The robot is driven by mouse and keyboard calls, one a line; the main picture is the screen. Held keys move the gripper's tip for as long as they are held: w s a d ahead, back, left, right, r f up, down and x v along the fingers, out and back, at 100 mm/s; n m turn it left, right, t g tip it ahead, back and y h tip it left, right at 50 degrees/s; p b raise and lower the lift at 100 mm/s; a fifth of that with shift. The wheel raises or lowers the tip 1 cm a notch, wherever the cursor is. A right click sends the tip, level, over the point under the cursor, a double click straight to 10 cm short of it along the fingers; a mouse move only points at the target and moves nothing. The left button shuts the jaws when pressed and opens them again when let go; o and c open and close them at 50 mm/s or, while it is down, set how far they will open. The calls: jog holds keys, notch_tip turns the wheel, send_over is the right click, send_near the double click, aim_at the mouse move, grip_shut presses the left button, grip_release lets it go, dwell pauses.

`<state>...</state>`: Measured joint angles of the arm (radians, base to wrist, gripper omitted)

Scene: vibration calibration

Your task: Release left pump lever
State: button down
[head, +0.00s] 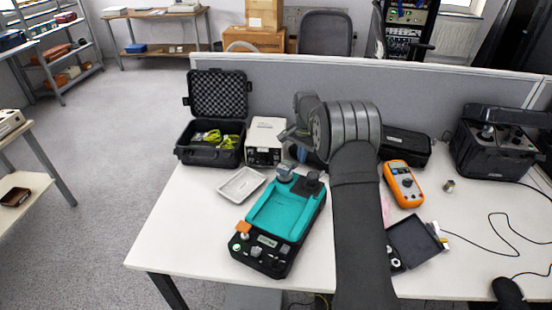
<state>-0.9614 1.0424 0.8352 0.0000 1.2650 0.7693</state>
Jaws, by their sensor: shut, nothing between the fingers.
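A teal-topped device (284,212) with a black base lies on the white table, left of my arm. Two upright knob-like parts stand at its far end, a grey one (284,172) on the left and a dark one (312,183) on the right. Which part is the left pump lever, and its position, I cannot tell for certain. An orange piece (243,228) and several small knobs sit at its near end. My gripper (287,135) is shut and empty, above and beyond the far end of the device, partly hidden by my wrist.
A white tray (241,185), a white instrument (265,140) and an open black case (212,155) are at the left. An orange multimeter (403,184), an open dark box (414,243) and a black unit (495,143) are at the right. A grey partition (420,88) stands behind.

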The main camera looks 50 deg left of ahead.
jog(key=s+a+f+n, duration=0.35)
jog(key=a+n, duration=0.45)
jog(key=n, duration=0.8)
notch_tip(320, 180, up, 7)
jog(key=shift+s+d, duration=0.2)
jog(key=shift+s, duration=0.25)
dwell(0.5)
notch_tip(320, 180, down, 7)
jog(key=w+m, duration=0.1)
jog(key=m, duration=0.2)
jog(key=shift+w+d, duration=0.25)
jog(key=shift+d, duration=0.15)
jog(key=shift+r, duration=0.1)
